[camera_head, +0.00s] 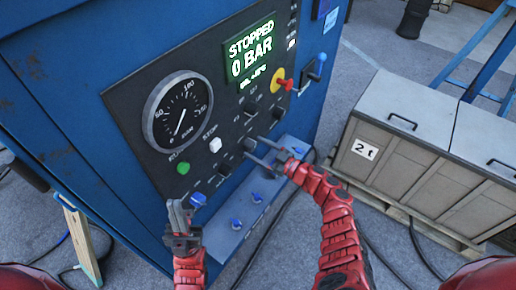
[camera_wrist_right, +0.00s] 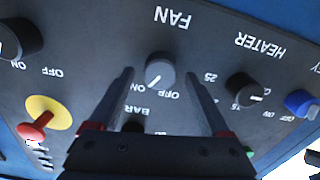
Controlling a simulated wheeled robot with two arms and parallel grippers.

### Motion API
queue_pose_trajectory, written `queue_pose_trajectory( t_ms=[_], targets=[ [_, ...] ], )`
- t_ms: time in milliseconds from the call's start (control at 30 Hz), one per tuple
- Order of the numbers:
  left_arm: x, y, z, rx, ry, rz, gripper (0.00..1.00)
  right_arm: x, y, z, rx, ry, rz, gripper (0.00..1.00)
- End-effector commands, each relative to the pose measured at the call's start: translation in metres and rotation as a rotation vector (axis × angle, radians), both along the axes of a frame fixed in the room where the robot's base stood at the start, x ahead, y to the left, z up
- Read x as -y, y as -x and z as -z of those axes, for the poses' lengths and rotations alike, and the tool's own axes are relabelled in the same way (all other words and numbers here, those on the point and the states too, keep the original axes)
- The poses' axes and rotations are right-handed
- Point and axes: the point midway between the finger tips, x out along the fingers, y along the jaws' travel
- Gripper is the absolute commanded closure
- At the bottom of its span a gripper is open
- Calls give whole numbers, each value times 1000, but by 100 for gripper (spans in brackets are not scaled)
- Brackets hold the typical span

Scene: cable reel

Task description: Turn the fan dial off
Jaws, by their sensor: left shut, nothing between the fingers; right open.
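The fan dial (camera_wrist_right: 160,70) is a round grey-black knob on the dark panel, under the upside-down FAN label in the right wrist view. Its white pointer line slants to the lower left, toward the ON mark; the OFF mark is to the lower right. My right gripper (camera_head: 248,149) is open at the panel in the head view. In the right wrist view its fingers lie on either side of the dial, with visible gaps. My left gripper (camera_head: 178,208) is shut and empty, upright in front of the panel's lower left.
The heater dial (camera_wrist_right: 245,92) and a yellow-and-red switch (camera_wrist_right: 42,118) flank the fan dial. A pressure gauge (camera_head: 177,112) and a display reading STOPPED 0 BAR (camera_head: 250,48) are above. A blue ledge with knobs (camera_head: 258,200) juts out below. Grey crates (camera_head: 400,165) stand right.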

Motion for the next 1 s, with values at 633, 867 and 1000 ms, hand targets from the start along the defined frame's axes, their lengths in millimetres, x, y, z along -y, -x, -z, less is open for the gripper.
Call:
queue_pose_trajectory(
  t_ms=[633, 867, 1000],
  targets=[
    [0, 0, 1, 0, 0, 0, 100, 0, 0, 0, 3, 1, 1, 100],
    [0, 0, 8, 0, 0, 0, 100, 0, 0, 2, 47, 33, 0, 100],
    [0, 0, 18, 0, 0, 0, 100, 0, 0, 4, 108, 77, 1, 100]
  ],
)
